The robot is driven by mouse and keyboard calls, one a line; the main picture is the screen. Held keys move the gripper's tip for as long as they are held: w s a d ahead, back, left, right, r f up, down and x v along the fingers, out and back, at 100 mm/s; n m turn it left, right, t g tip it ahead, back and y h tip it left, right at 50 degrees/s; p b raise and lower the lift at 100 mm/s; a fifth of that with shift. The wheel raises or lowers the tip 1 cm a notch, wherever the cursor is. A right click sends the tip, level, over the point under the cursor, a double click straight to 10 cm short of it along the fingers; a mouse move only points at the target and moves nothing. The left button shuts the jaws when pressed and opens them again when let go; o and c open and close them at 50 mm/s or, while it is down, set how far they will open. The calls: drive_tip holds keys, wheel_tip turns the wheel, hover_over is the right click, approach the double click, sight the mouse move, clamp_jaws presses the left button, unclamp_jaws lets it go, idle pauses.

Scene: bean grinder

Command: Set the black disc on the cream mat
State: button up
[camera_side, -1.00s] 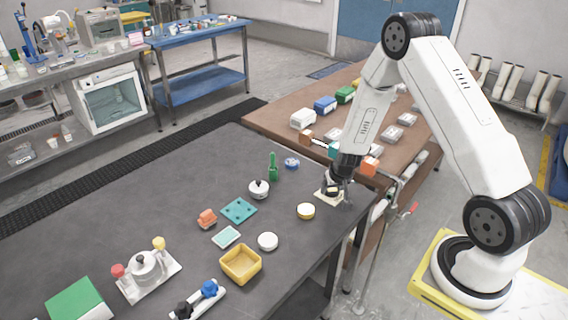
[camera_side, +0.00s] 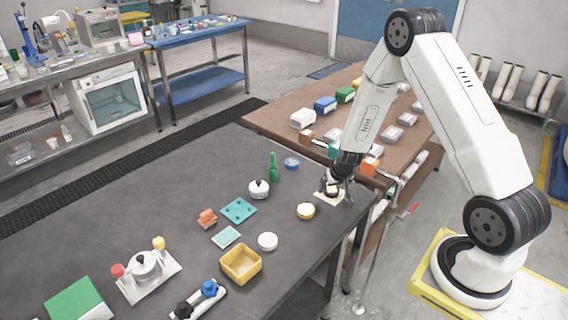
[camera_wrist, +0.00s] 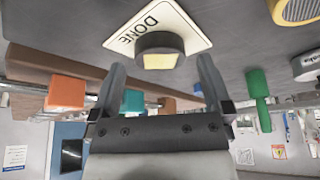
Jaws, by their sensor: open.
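The black disc (camera_wrist: 154,41), with a pale yellow patch on its face, sits on the cream mat (camera_wrist: 194,38), which is marked DONE, in the wrist view. In the side view the disc (camera_side: 332,190) shows small and dark on the mat (camera_side: 321,196), near the table's right edge. My gripper (camera_wrist: 161,64) is open and empty, its two fingers apart on either side of the disc in the wrist view. In the side view my gripper (camera_side: 337,183) is just above the disc and partly hides the mat.
A yellow bin (camera_side: 240,265) is nearer the front. A brown table (camera_side: 270,122) with several boxes adjoins behind.

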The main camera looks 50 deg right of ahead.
drive_tip(key=shift+v, duration=3.25)
drive_tip(key=s+a+r+n+y, duration=0.1)
drive_tip(key=s+a+r+n, duration=0.1)
drive_tip(key=a, duration=0.4)
drive_tip(key=s+a+r+n, duration=0.2)
drive_tip(key=s+a+r, duration=0.2)
drive_tip(key=a+r, duration=0.1)
drive_tip(key=s+a+r+n+g+y, duration=0.1)
drive_tip(key=s+a+r+n, duration=0.1)
drive_tip(key=a, duration=0.5)
drive_tip(key=shift+s+r+n+y, duration=0.3)
drive_tip(key=shift+s+r+n, duration=0.1)
drive_tip(key=shift+s+r, duration=0.45)
drive_tip(key=shift+w+r, duration=0.1)
